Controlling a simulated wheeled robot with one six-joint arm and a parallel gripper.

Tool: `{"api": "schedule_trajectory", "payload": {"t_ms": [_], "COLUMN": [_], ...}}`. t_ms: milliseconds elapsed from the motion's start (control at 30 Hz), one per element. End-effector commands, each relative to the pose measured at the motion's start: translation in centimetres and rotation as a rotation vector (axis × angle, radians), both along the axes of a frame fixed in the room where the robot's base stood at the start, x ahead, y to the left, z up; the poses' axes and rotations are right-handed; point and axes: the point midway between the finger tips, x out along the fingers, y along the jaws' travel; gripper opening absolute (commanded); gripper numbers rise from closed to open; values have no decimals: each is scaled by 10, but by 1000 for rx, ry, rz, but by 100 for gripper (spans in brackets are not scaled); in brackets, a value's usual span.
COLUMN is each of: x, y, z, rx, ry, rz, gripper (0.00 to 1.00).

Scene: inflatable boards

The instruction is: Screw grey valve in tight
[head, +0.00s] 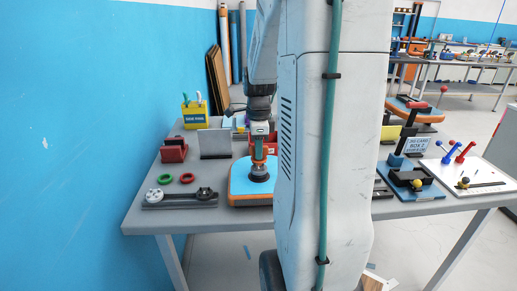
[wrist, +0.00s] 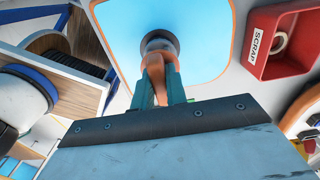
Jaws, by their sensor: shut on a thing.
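The blue inflatable board (head: 242,186) with an orange rim lies flat on the table, partly hidden by my white column. The grey valve (head: 259,171) stands upright on the board. In the wrist view the valve (wrist: 159,43) shows as a rounded grey end just beyond the fingertips, against the blue board (wrist: 202,48). My gripper (head: 259,157) points down over the valve and is shut on it. In the wrist view the fingers of my gripper (wrist: 158,75) hide much of the valve. I cannot tell how deep its thread sits.
Red and green rings (head: 187,178) and a dark tool rack (head: 180,198) lie left of the board. A red scrap bin (wrist: 290,41) is close beside the board. A yellow box (head: 195,114) stands at the back left. Jigs with levers (head: 415,185) stand on the right.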

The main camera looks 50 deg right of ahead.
Motion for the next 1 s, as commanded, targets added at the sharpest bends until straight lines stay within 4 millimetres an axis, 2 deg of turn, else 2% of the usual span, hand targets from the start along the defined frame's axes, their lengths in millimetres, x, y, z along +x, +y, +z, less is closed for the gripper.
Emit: {"api": "schedule_trajectory", "payload": {"t_ms": [733, 767, 833, 1000], "x": [0, 0, 0, 0], "y": [0, 0, 0, 0], "z": [-19, -19, -19, -19], "rx": [2, 2, 1, 1], "ry": [1, 1, 1, 1], "rz": [0, 0, 0, 0], "gripper": [0, 20, 39, 39]}}
